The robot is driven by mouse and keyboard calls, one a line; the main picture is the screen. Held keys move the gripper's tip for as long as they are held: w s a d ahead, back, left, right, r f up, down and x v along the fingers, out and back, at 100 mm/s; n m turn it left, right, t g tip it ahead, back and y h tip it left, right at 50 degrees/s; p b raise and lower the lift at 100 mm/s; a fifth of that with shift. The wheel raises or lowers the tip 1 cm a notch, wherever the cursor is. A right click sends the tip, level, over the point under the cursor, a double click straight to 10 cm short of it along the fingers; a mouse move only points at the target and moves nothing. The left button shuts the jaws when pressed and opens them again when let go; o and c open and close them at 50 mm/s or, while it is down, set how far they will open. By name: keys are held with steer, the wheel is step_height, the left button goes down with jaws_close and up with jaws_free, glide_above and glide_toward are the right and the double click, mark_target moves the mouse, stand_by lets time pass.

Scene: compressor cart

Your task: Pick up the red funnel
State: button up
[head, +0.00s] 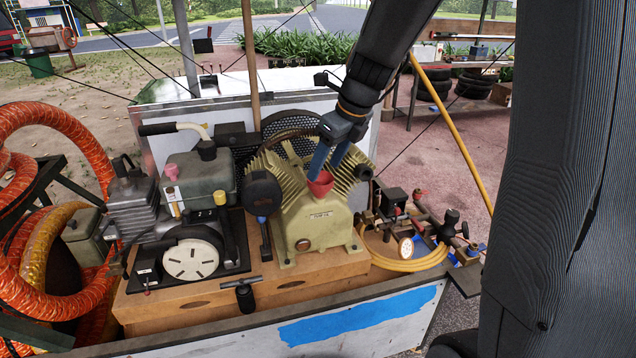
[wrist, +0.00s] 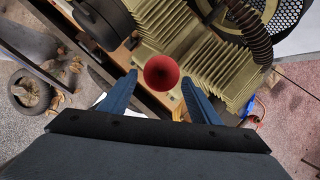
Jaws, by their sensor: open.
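The red funnel (head: 321,184) sits at the compressor (head: 310,222), with its wide mouth facing up. In the wrist view the funnel (wrist: 161,72) shows its round mouth, and its lower part is hidden. My gripper (head: 330,165) is open over the compressor. In the wrist view my gripper's blue fingers (wrist: 160,88) stand on either side of the funnel, a little nearer the camera, with gaps to both sides. I cannot tell how far the fingertips are above or below the rim.
The beige finned compressor stands on a wooden base (head: 200,293) beside a small engine (head: 190,215). A black fan guard (wrist: 268,18) and a dark hose are close to the funnel. Orange hose (head: 50,115) lies at the left; a gauge and valves (head: 405,245) are at the right.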

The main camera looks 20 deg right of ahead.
mark_target(322, 178)
steer(key=shift+p+x, duration=0.6)
steer(key=shift+x, duration=2.55)
steer(key=shift+s+d+f, duration=0.1)
steer(key=shift+d, duration=0.1)
steer(key=c, duration=0.7)
